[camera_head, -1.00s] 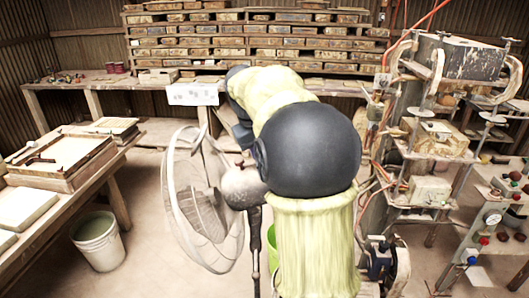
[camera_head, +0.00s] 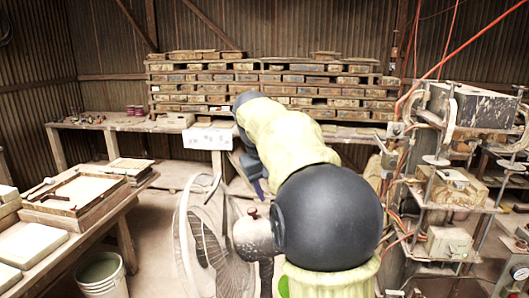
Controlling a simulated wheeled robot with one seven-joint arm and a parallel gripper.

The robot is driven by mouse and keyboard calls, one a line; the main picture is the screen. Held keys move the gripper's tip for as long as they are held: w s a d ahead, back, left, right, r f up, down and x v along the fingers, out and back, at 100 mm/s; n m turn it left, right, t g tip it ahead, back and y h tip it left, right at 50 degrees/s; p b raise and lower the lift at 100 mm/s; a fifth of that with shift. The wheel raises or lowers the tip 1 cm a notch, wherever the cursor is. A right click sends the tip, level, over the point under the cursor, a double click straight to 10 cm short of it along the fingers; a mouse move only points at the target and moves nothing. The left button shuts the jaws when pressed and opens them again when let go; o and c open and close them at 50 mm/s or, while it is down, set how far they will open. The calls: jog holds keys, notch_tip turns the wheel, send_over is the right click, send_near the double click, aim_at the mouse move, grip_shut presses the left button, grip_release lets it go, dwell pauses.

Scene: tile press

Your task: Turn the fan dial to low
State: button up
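The fan (camera_head: 215,240) stands at the lower middle, with its round wire guard facing left and a grey motor housing (camera_head: 254,237) behind it. A small reddish-brown knob (camera_head: 252,212) sits on top of the housing; I cannot make out any dial marks or its setting. My yellow-sleeved arm with black joints reaches away from me, just right of and above the fan. Dark parts at the arm's far end, around my gripper (camera_head: 256,178), show behind and above the housing. The fingers are hidden or too small to make out.
A workbench (camera_head: 100,219) with tile frames and slabs is at left, a bucket (camera_head: 102,274) below it. A back bench (camera_head: 115,123) stands before a tile rack (camera_head: 270,78). Press machinery (camera_head: 445,185) with hoses crowds the right. Floor shows between left bench and fan.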

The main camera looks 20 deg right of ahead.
jog(key=p+v, duration=0.1)
jog(key=v, duration=1)
jog(key=shift+r, duration=0.3)
jog(key=shift+a, duration=0.1)
